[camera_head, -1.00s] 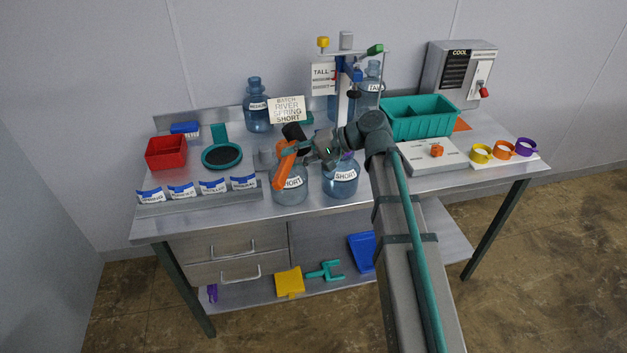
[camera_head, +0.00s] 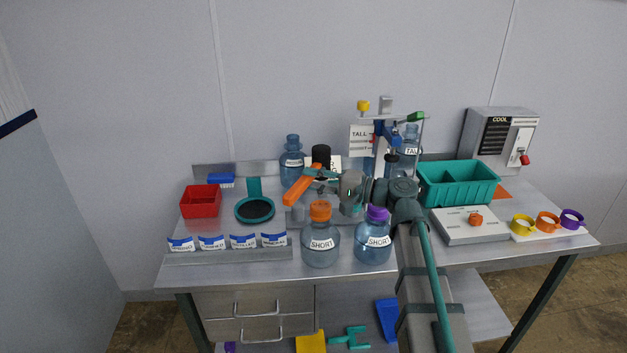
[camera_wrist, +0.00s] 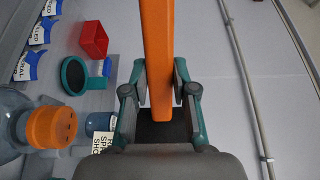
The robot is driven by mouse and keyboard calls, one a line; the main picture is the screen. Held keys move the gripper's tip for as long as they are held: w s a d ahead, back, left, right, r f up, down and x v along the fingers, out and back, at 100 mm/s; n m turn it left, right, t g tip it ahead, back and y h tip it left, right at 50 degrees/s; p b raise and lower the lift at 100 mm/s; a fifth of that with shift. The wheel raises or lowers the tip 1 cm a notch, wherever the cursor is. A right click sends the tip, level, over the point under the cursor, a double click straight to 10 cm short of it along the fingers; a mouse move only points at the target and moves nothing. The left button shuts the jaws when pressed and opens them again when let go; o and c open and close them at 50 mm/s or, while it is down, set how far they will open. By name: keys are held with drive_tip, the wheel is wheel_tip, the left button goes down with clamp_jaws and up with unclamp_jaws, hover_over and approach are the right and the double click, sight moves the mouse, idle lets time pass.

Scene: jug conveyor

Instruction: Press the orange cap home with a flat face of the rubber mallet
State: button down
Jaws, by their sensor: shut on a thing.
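The orange cap (camera_head: 320,210) sits on the neck of the left jug labelled SHORT (camera_head: 321,246). How far down it is seated I cannot tell. In the wrist view the orange cap (camera_wrist: 51,127) is at the left, apart from the mallet. My gripper (camera_head: 318,175) is shut on the mallet's orange handle (camera_head: 300,187), which slants down to the left. The mallet's black head (camera_head: 320,154) is above my gripper, up behind the cap and clear of it. In the wrist view the handle (camera_wrist: 157,45) runs up between my gripper's fingers (camera_wrist: 161,92).
A purple-capped SHORT jug (camera_head: 374,243) stands just right of the orange-capped one. A tall press stand (camera_head: 424,140) and teal bin (camera_head: 445,199) are behind and right. A red bin (camera_head: 200,201) and teal round-topped fixture (camera_head: 255,209) are left.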

wheel_tip(320, 180, down, 7)
drive_tip(key=b, duration=0.5)
drive_tip(key=shift+b, duration=0.35)
drive_tip(key=shift+f, duration=0.1)
idle(0.6)
wheel_tip(320, 180, down, 2)
drive_tip(key=shift+f+b, duration=0.25)
drive_tip(key=shift+b, duration=0.9)
drive_tip(key=shift+f+b, duration=0.65)
drive_tip(key=shift+b, duration=0.85)
idle(2.3)
drive_tip(key=shift+r, duration=0.1)
wheel_tip(320, 180, up, 7)
drive_tip(key=p, duration=0.3)
idle(0.6)
